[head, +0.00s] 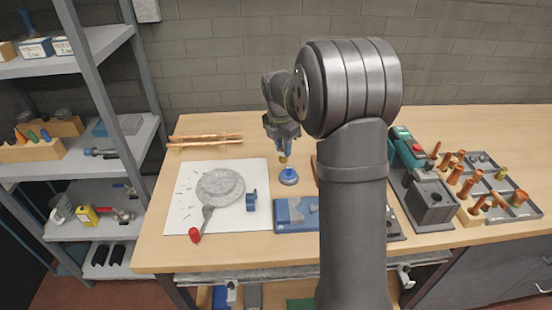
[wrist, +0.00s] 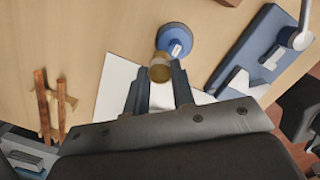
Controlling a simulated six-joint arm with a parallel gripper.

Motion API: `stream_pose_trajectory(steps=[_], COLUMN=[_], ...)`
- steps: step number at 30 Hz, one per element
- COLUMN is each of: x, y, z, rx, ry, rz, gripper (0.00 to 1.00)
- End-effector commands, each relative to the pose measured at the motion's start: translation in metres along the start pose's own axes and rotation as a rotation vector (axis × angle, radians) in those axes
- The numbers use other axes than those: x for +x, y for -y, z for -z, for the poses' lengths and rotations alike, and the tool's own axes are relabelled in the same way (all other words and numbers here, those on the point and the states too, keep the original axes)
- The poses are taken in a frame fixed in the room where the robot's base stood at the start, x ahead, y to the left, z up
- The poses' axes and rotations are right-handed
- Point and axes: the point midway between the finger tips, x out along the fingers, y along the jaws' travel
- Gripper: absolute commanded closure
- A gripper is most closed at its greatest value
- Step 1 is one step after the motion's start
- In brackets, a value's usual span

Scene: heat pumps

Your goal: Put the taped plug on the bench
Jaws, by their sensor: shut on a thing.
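My gripper (head: 284,146) points down above the bench (head: 250,255) and is shut on a small brass-coloured plug, the taped plug (head: 283,159). The plug sticks out below the fingertips, clear of the bench top. In the wrist view, the plug (wrist: 160,68) shows end-on between the fingers (wrist: 159,78); its tape cannot be made out clearly. A round blue piece (head: 289,176) stands on the bench just below the plug in the head view. It also shows in the wrist view (wrist: 175,40), with a white label, partly behind the plug.
Copper pipes (head: 205,139) lie at back left. A fittings tray (head: 520,198) is right. My arm hides the bench's middle.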

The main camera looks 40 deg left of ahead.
Motion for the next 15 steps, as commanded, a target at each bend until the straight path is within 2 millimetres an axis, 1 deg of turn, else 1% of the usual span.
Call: stream_pose_trajectory(steps=[1,3,6,11,15], x=[0.006,0.011,0.016,0.025,0.045], y=[-0.009,-0.019,-0.026,-0.029,-0.028], z=[0.006,0.010,0.014,0.017,0.019], rx=[-0.003,-0.002,-0.001,0.000,0.001], ry=[-0.001,0.000,0.001,0.000,-0.001], rz=[0.001,0.001,0.000,0.001,0.002], gripper=[1.00,1.00,1.00,1.00,1.00])
